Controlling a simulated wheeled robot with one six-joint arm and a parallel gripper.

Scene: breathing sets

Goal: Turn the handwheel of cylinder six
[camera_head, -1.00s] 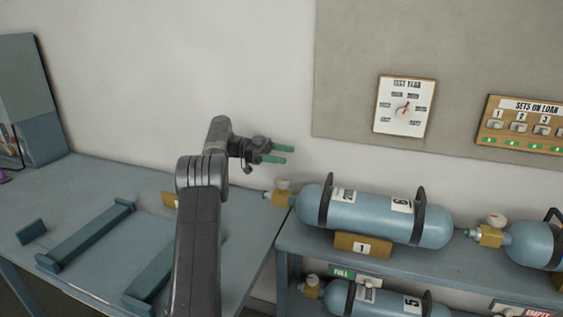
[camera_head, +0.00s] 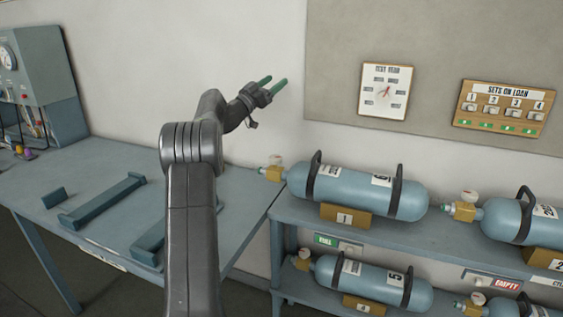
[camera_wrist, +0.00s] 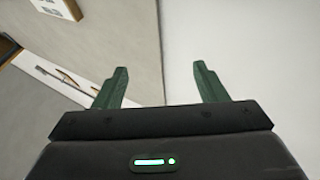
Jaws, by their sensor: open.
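Cylinder six (camera_head: 348,188) is the blue cylinder with a "6" label, lying on the shelf's upper level in the head view. Its brass valve (camera_head: 272,174) points left over the bench edge, with a round whitish part (camera_head: 275,160) on top and a small green end at the left. I cannot tell which of these is the handwheel. My gripper (camera_head: 278,80) is open and empty, above and apart from the valve, its green fingers pointing up and right. In the wrist view the fingers (camera_wrist: 160,67) are spread before the wall and board; the cylinder is not seen there.
Cylinder five (camera_head: 372,283) lies on the lower shelf, and another blue cylinder (camera_head: 528,222) lies at the right. The bench (camera_head: 100,170) at left carries empty cradle rails (camera_head: 102,200). A "test year" dial (camera_head: 384,91) and a loan board (camera_head: 505,108) hang behind.

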